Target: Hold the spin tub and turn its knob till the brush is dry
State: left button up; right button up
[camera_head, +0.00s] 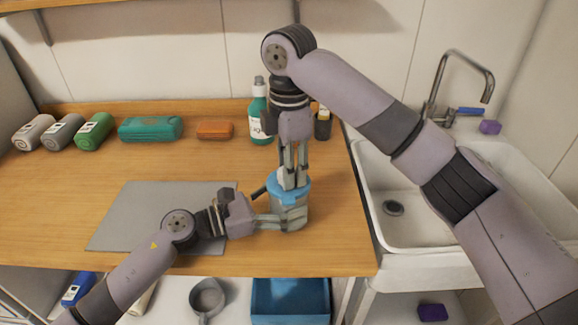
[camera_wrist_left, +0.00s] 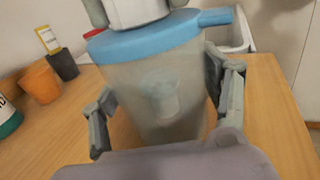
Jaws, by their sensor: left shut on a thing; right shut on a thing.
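The spin tub (camera_head: 276,207) stands upright near the counter's front edge, with a blue lid (camera_head: 272,187) and a cloudy, see-through body (camera_wrist_left: 155,85). My left gripper (camera_head: 290,220) is shut around the body from the left; its fingers show on either side in the left wrist view (camera_wrist_left: 168,105). My right gripper (camera_head: 291,180) comes down from above and is shut on the pale knob (camera_wrist_left: 135,12) on the lid. A pale, blurred shape (camera_wrist_left: 162,95) shows inside the tub. I cannot make out the brush or tell how wet it is.
A grey mat (camera_head: 140,215) lies to the left. A green bottle (camera_head: 260,125) and a dark cup (camera_head: 322,126) stand behind the tub. A sink (camera_head: 400,235) is right.

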jog(key=shift+w+d, duration=0.1)
dwell(0.3)
jog(key=o, duration=1.2)
jog(key=shift+r, duration=0.1)
notch_tip(320, 180, up, 12)
jog(key=shift+f, duration=0.1)
